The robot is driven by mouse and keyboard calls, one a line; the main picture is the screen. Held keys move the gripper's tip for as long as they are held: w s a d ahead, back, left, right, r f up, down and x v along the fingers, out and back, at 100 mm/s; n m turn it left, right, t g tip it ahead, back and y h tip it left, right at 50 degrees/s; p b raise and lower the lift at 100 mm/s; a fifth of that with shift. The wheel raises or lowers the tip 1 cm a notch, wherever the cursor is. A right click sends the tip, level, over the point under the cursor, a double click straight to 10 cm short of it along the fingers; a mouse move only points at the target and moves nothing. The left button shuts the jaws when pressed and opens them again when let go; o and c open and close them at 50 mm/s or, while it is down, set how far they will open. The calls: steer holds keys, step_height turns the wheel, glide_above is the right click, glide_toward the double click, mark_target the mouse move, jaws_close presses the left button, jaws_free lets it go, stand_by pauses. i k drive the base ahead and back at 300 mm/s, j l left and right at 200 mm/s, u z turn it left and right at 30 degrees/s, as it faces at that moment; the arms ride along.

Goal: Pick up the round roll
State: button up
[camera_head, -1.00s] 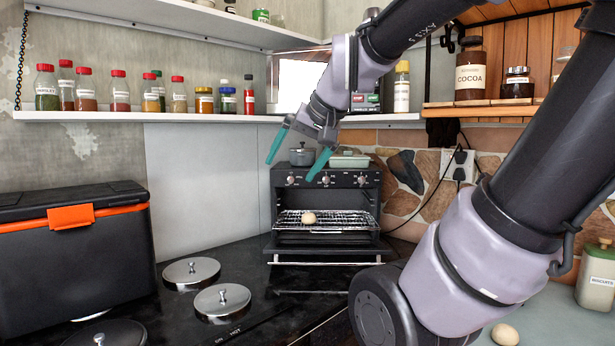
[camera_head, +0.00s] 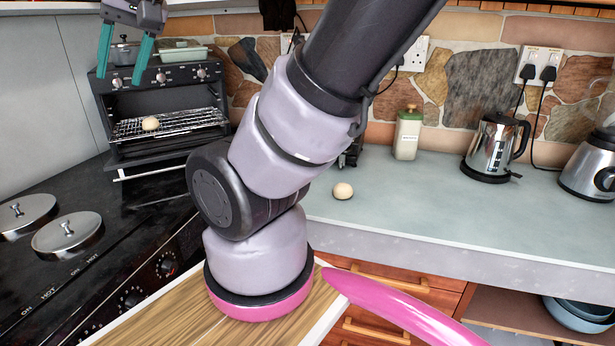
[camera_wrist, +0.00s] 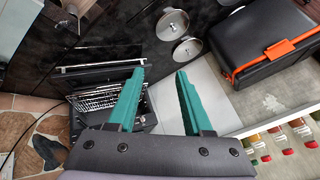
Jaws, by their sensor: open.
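Two round, pale rolls show in the head view. One roll (camera_head: 342,191) lies on the grey-green counter (camera_head: 440,200), to the right of my arm. The other roll (camera_head: 150,123) sits on the wire rack (camera_head: 185,122) of the open black toaster oven (camera_head: 160,98). My gripper (camera_head: 120,78) has two teal fingers, spread apart with nothing between them. It shows in front of the oven's upper left part in the picture. The wrist view shows the open fingers (camera_wrist: 161,72) with the oven rack (camera_wrist: 95,100) beyond the left one. I make out no roll there.
A biscuit jar (camera_head: 408,135), a kettle (camera_head: 494,146) and a blender (camera_head: 592,165) stand on the counter. The counter around the near roll is clear. A hob with lidded plates (camera_head: 68,236) lies left. A black cooler box (camera_wrist: 265,40) shows in the wrist view.

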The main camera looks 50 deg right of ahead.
mark_target(342, 190)
steer(key=k+l+z, duration=0.1)
steer(key=z, duration=1.75)
